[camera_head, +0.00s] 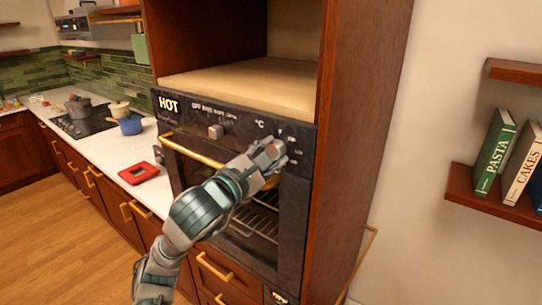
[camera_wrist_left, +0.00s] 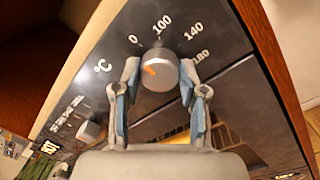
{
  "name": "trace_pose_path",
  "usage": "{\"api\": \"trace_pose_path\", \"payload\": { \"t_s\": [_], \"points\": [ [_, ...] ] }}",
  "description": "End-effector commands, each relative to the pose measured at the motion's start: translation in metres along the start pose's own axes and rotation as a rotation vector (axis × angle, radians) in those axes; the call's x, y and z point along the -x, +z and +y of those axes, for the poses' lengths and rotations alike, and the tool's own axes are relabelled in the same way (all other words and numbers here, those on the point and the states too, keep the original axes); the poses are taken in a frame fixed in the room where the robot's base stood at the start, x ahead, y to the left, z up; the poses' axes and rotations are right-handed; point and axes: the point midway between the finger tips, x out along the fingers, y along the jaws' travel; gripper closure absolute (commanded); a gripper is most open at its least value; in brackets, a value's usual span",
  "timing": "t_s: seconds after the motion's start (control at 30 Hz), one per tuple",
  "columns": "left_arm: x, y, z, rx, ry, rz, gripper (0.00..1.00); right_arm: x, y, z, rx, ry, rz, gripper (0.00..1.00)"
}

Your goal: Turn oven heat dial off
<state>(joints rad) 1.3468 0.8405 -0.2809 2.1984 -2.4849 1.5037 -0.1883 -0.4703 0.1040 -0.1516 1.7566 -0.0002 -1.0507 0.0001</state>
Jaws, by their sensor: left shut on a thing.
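The oven (camera_head: 293,200) is built into a tall wooden cabinet, with a dark control panel along its top. The heat dial (camera_wrist_left: 160,73) is a round grey knob with an orange mark, below the printed 0, 100, 140 and 180. The mark slants to the upper left in the wrist view, roughly toward the 0 side. My left gripper (camera_head: 268,152) is at the right part of the panel and hides the dial in the head view. In the wrist view its two fingers (camera_wrist_left: 160,88) are on either side of the dial, shut on it. My right gripper is not in view.
A second knob (camera_head: 215,131) is left on the panel, also in the wrist view (camera_wrist_left: 91,131). A gold handle (camera_head: 190,152) crosses the oven door below. A red scale-like item (camera_head: 138,173) lies on the counter. Shelves with books (camera_head: 495,152) are at right.

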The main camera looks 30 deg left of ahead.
Motion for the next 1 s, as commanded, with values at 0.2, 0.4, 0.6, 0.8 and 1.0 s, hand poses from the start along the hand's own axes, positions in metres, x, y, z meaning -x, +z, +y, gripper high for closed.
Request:
{"api": "trace_pose_path", "payload": {
  "t_s": [0.2,0.4,0.6,0.8,1.0],
  "points": [
    [-0.0017,-0.0022,-0.0033,0.042,-0.008,0.010,0.93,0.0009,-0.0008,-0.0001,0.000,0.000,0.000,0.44],
    [-0.0018,-0.0024,-0.0036,0.049,-0.009,0.011,0.93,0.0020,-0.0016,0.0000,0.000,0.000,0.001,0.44],
    [-0.0019,-0.0026,-0.0040,0.049,-0.010,0.012,0.93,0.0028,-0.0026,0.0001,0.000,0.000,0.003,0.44],
    [-0.0014,-0.0020,-0.0032,0.048,-0.008,0.010,0.32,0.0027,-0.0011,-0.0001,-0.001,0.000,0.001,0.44],
    [0.0009,-0.0003,-0.0013,0.048,-0.003,0.006,0.32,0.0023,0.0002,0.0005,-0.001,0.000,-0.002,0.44]
  ]
}}
